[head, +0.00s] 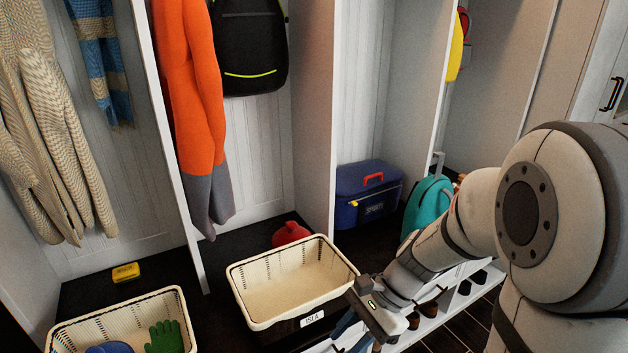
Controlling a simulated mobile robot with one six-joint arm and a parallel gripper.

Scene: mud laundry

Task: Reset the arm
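My arm reaches in from the right side of the head view, bent toward the lower middle. My gripper (376,318) is at its end, low in the picture, just right of the cream basket (292,282) labelled ISLA. The gripper's fingers are small and partly hidden, so I cannot tell whether they are open or shut. I see nothing clearly held in it. The ISLA basket looks empty inside.
A second basket (118,312) at lower left holds a green glove (166,337) and a blue item. A red object (290,233) sits behind the ISLA basket. A blue case (367,196), teal bag (428,203) and shoes stand nearby. Cubby dividers rise between bays.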

